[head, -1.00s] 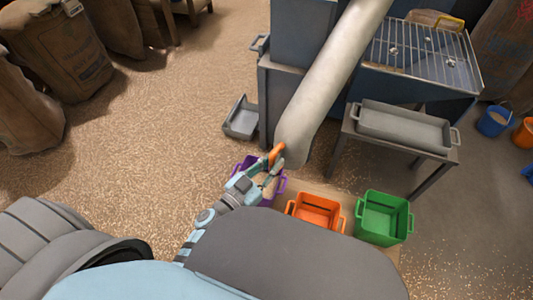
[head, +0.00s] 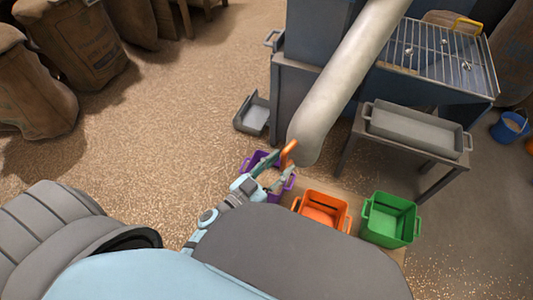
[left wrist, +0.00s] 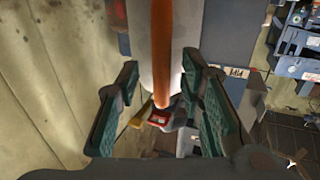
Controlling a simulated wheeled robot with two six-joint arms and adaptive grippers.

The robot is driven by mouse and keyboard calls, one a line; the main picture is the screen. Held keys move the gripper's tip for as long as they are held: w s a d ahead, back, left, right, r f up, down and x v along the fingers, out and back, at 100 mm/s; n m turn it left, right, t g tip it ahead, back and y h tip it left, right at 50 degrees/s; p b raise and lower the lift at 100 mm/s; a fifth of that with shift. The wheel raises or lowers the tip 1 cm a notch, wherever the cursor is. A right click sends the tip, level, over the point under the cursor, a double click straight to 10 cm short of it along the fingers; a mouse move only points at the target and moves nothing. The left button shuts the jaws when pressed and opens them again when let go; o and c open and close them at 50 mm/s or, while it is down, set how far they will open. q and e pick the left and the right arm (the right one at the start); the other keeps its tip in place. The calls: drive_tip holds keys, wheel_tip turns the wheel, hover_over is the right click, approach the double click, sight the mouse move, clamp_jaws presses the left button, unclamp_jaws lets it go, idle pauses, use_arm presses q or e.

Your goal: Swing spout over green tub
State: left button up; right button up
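The long pale grey spout (head: 345,80) slopes down from the machine. Its lower end hangs near the purple tub (head: 252,158), left of the orange tub (head: 322,210) and the green tub (head: 390,219). An orange handle (head: 289,152) is at the spout's lower end; in the left wrist view the handle (left wrist: 162,55) runs down between my fingers. My left gripper (head: 274,168) is open, its fingers on both sides of the handle with gaps visible. It partly hides the purple tub. My right gripper is not in view.
A grey tray (head: 415,128) lies on a metal stand right of the spout. A small grey bin (head: 253,114) is on the floor left of the machine (head: 305,75). Sacks (head: 80,45) stand at the far left. Grain-strewn floor (head: 170,120) is open on the left.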

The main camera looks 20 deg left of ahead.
use_arm(q)
drive_tip(key=v, duration=1)
